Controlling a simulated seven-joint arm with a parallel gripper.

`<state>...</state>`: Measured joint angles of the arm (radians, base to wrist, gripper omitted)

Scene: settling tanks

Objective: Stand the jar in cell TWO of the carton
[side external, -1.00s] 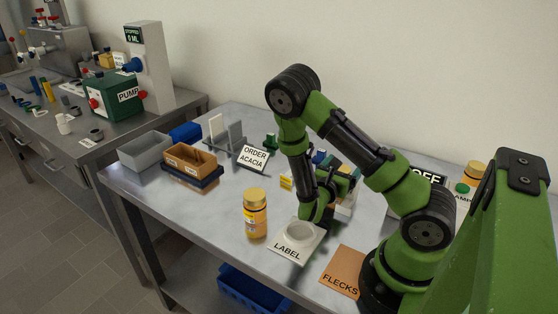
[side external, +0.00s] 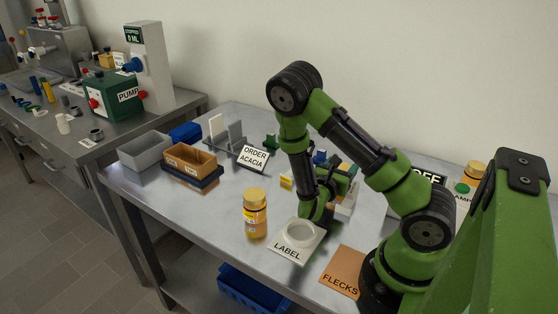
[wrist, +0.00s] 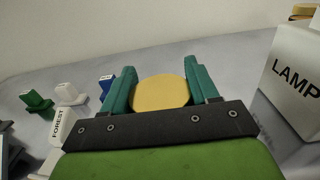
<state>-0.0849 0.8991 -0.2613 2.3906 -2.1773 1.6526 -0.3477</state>
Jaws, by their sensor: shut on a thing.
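In the wrist view, my gripper (wrist: 159,72) is shut on a jar, of which only the round yellow lid (wrist: 160,94) shows between the teal fingers. The carton (side external: 190,158) is an open orange-brown box on a dark blue tray at the table's left, well away from my gripper. Its cell marks are too small to read.
Another amber jar (side external: 255,215) with a gold lid stands mid-table, beside the white LABEL plate (side external: 290,250). An orange FLECKS mat (side external: 341,273) lies at front. A grey bin (side external: 144,151), an ORDER ACACIA sign (side external: 254,158) and a LAMP box (wrist: 297,75) stand around.

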